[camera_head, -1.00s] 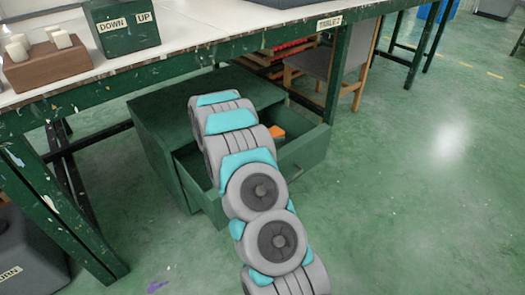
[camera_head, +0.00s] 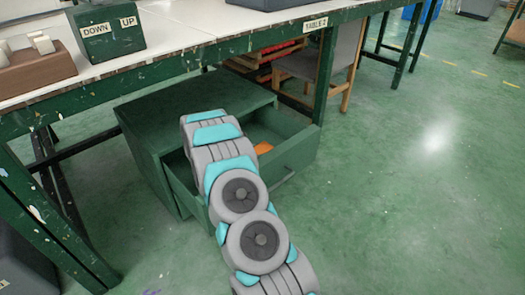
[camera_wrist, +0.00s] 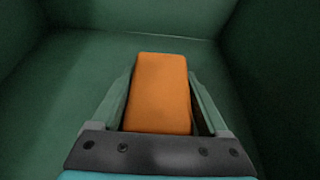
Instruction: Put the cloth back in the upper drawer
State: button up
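The cloth (camera_wrist: 160,95) is an orange folded block in the middle of the wrist view. A small part of the cloth (camera_head: 263,147) also shows in the head view, inside the open drawer (camera_head: 297,157). The drawer is pulled out of the green cabinet (camera_head: 195,98), close under its top. My gripper (camera_wrist: 161,75) reaches down into the drawer with a finger along each side of the cloth. The fingertips appear to press on its sides. I cannot tell whether the cloth touches the drawer floor. In the head view my arm hides the gripper.
The cabinet stands beneath a white-topped table (camera_head: 190,47) with green legs. A green box marked DOWN and UP (camera_head: 106,28) and a wooden block (camera_head: 35,70) are on the table. A chair (camera_head: 325,65) stands behind the drawer. Floor to the right is clear.

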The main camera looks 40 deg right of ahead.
jog(key=o, duration=0.3)
jog(key=shift+r, duration=0.25)
jog(key=v, duration=1.2)
jog(key=shift+f+p, duration=0.1)
jog(key=shift+p, duration=0.2)
